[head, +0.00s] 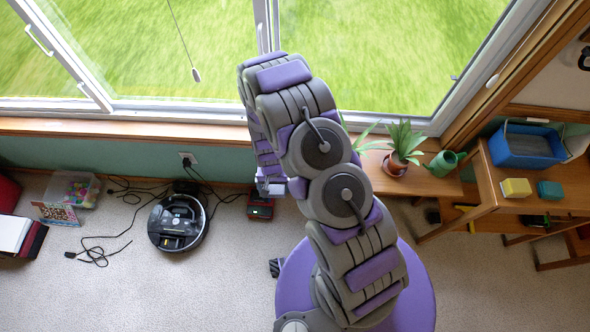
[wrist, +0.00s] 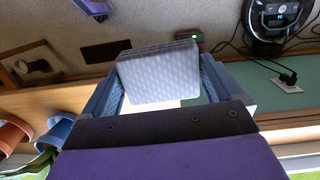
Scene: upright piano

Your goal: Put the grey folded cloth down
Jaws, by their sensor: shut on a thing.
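The grey folded cloth (wrist: 158,72) is a pale, patterned flat piece in the wrist view. It sits between the two blue-grey fingers of my gripper (wrist: 163,82), which is shut on it. Behind it in the wrist view are the floor and the green wall.
A round robot vacuum (head: 179,222) and loose cables lie on the carpet by the wall. A red-and-black box (head: 260,207) stands near the arm's end. Right are a potted plant (head: 396,165), a green watering can (head: 446,162) and a wooden table (head: 490,190) with a blue tub (head: 522,160).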

